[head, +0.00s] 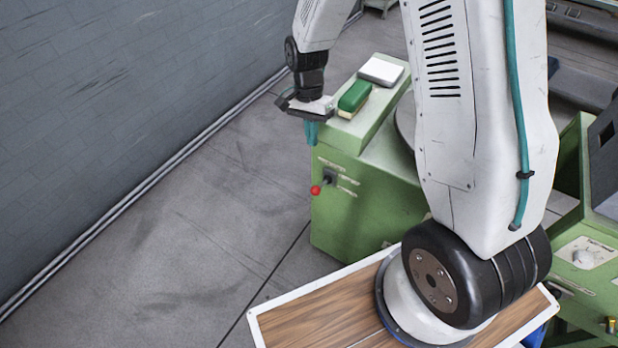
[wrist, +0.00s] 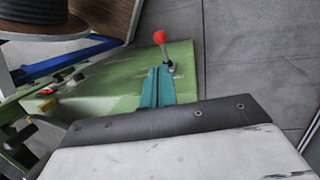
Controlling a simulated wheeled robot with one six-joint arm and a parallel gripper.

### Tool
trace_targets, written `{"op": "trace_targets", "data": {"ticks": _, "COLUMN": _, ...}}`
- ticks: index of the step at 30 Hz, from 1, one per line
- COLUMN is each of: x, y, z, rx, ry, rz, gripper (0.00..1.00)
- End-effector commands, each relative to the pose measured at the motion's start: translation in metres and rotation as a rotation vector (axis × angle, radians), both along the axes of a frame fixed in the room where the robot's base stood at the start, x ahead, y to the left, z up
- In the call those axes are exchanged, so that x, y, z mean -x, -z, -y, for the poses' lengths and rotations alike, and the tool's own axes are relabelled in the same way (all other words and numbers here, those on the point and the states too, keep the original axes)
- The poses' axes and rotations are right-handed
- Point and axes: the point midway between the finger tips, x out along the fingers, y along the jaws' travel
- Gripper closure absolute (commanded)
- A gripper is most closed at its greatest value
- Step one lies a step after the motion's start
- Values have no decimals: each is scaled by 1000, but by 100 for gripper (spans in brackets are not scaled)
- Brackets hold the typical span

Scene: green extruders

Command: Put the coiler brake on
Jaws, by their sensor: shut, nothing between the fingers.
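The coiler brake looks to be the short lever with a red ball knob (head: 316,190) on the end face of the green machine (head: 365,205). In the head view its black pivot sits to the right of the ball, between small label plates, and the ball points left and slightly down. The red knob also shows in the wrist view (wrist: 160,37), beyond my fingertips. My gripper (head: 311,138) hangs by the machine's top left edge, above the lever and apart from it. Its teal fingers (wrist: 157,72) are together and empty.
A green-and-white block (head: 354,97) and a white pad (head: 381,71) lie on the machine's top. A grey wall (head: 110,120) stands at left, with clear floor (head: 200,220) between. Another green machine (head: 585,255) with controls is at right.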

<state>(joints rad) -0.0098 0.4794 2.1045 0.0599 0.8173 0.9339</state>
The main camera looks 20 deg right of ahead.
Motion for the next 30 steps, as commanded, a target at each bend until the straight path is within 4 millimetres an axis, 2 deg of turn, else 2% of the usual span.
{"op": "trace_targets", "data": {"ticks": 7, "x": 1, "y": 1, "z": -1, "rx": 0, "ry": -3, "rz": -1, "gripper": 100}}
{"op": "trace_targets", "data": {"ticks": 11, "x": 4, "y": 11, "z": -2, "rx": -1, "ry": -5, "rz": -4, "gripper": 100}}
{"op": "trace_targets", "data": {"ticks": 24, "x": 28, "y": 97, "z": -6, "rx": 0, "ry": -5, "rz": -6, "gripper": 100}}
{"op": "trace_targets", "data": {"ticks": 30, "x": 34, "y": 124, "z": -7, "rx": -1, "ry": -7, "rz": -3, "gripper": 100}}
